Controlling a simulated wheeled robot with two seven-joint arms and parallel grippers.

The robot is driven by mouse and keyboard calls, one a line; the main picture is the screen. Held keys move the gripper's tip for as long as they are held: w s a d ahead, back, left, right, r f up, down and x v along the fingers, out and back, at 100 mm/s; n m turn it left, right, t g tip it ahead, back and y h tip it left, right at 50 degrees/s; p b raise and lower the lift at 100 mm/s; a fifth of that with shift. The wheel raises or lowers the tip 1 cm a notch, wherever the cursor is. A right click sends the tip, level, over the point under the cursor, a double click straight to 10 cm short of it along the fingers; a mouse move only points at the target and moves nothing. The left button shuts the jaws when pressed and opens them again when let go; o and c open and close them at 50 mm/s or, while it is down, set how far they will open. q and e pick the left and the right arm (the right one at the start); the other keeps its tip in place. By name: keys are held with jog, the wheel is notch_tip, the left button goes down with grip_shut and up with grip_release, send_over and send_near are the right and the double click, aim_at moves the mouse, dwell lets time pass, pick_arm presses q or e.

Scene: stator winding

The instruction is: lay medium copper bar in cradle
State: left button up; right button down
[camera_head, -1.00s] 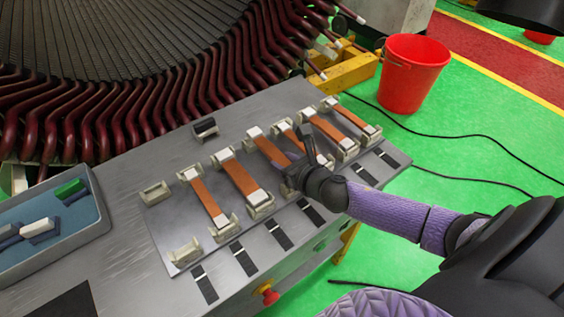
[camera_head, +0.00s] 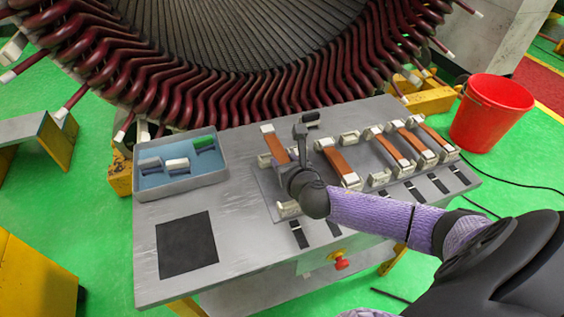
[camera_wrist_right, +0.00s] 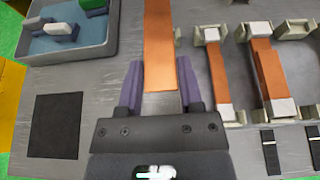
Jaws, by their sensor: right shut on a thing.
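My right gripper (camera_head: 292,167) is shut on a copper bar (camera_head: 272,143) with a pale end. In the right wrist view, the held bar (camera_wrist_right: 160,45) lies between the two purple-sided fingers and runs out of the top of the picture. It is over the left end of the cradle plate, above the leftmost cradle, whose front block (camera_head: 288,209) shows bare. The height of the bar above the cradle is unclear. To the right, a narrower bar (camera_wrist_right: 218,75) and a wider bar (camera_wrist_right: 268,75) rest in cradles. My left gripper is not in view.
An empty cradle (camera_head: 349,138) stands right of the wider bar, and several bars (camera_head: 390,151) rest beyond it. A blue-lined tray (camera_head: 181,184) with small blocks and a black mat (camera_head: 187,244) are on the left. The large stator (camera_head: 200,85) stands behind the table.

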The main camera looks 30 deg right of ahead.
jog(key=shift+w+a, duration=0.1)
jog(key=shift+a, duration=0.05)
jog(key=shift+f, duration=0.25)
jog(key=f+b, duration=0.9)
jog(key=shift+d+f, duration=0.3)
jog(key=shift+f, duration=0.05)
jog(key=shift+f+b, duration=0.3)
jog(key=shift+b, duration=0.1)
jog(key=shift+r, duration=0.1)
jog(key=shift+c, duration=0.8)
grip_release()
